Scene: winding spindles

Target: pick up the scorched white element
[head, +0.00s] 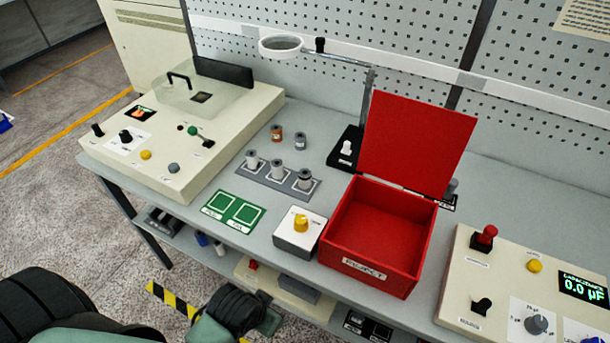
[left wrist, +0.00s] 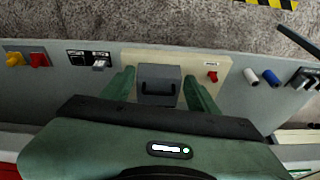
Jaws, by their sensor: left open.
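In the left wrist view a small white cylinder (left wrist: 250,75) lies on the lower shelf, left of a blue cylinder (left wrist: 270,77). In the head view the white cylinder (head: 219,247) shows small beside the blue one (head: 202,239). It is too small to tell if it is scorched. My left gripper (left wrist: 159,74) is open. Its green fingers stand apart on either side of a grey box (left wrist: 157,90), with nothing held. My left arm reaches in low at the bottom of the head view, in front of the bench. My right gripper is not in view.
On the bench a grey rack (head: 265,181) holds several spools, near green pads (head: 220,205). An open red reject box (head: 352,270) stands right of a yellow-knobbed box (head: 297,243). Cream consoles stand at both ends. The bench's front edge overhangs the lower shelf.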

